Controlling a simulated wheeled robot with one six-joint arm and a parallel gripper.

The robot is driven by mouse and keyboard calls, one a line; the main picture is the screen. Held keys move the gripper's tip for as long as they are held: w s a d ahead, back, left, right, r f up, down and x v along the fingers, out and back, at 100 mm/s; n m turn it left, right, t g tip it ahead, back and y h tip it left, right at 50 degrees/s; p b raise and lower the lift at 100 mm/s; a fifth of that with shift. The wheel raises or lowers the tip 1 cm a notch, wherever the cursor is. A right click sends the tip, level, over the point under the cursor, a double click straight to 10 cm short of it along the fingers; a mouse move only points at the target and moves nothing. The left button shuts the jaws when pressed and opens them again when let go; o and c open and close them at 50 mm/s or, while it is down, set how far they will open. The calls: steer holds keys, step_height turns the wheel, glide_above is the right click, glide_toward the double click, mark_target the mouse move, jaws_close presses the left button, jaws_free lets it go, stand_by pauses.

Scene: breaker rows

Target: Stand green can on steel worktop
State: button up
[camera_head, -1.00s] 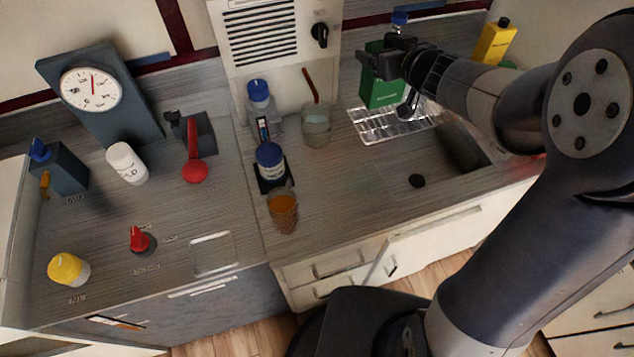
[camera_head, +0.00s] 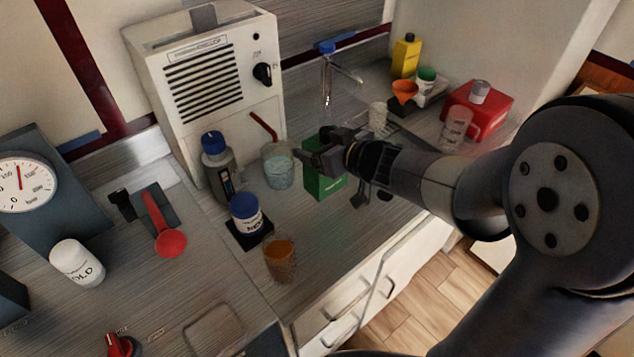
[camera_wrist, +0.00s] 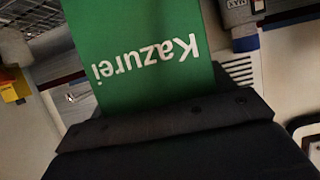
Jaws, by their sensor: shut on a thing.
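The green can (camera_head: 323,182), box-shaped in the head view, is held upright by my gripper (camera_head: 318,160). It is over the grey brushed steel worktop (camera_head: 340,238), right of a glass beaker. I cannot tell whether its base touches the worktop. My gripper is shut on its upper part. In the wrist view the green can (camera_wrist: 130,85) fills the upper middle, its white "Kazurei" lettering upside down; its lower side is hidden by the dark gripper body.
A blue-lidded jar (camera_head: 246,215) and a glass of orange liquid (camera_head: 280,260) stand nearer. Worktop in front of the can is clear.

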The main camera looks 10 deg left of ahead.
steer(key=shift+f+b, duration=1.15)
steer(key=shift+f, duration=1.6)
steer(key=shift+f, duration=0.1)
steer(key=shift+f, duration=0.15)
steer(key=o, duration=1.6)
steer(key=shift+c, duration=0.2)
steer(key=shift+r, duration=0.3)
steer(key=p+v, duration=0.3)
steer(key=v, duration=0.9)
steer(key=shift+f, duration=0.15)
